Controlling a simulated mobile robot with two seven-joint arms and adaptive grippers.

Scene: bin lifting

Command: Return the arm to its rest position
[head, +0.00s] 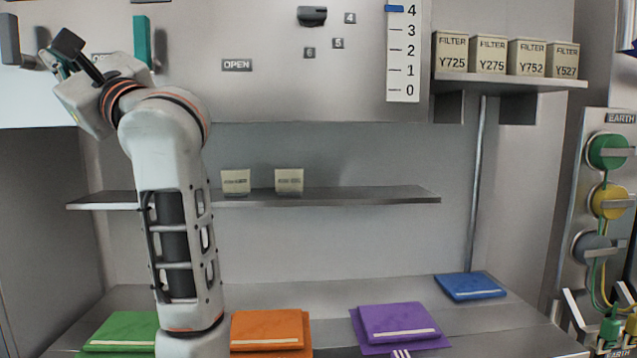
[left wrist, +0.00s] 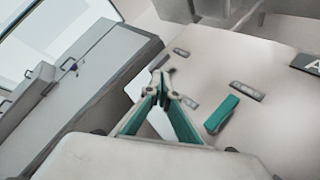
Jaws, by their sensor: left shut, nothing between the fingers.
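My left arm rises from the lower left of the head view and bends toward the upper left. My left gripper (head: 62,68) is at its end, in front of the grey upper panel, and is partly hidden by its own wrist. In the left wrist view its two teal fingers (left wrist: 165,88) meet at the tips, shut and empty. A teal handle (head: 142,42) stands on the panel just right of the gripper; a teal handle also shows in the left wrist view (left wrist: 222,114), apart from the fingers. My right gripper is not in view.
A shelf (head: 350,196) with two small boxes runs below the panel. Green (head: 122,330), orange (head: 270,330), purple (head: 398,324) and blue (head: 470,287) folded packs lie on the counter. Several filter boxes (head: 488,55) stand on the upper right shelf. Round connectors (head: 608,150) line the right wall.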

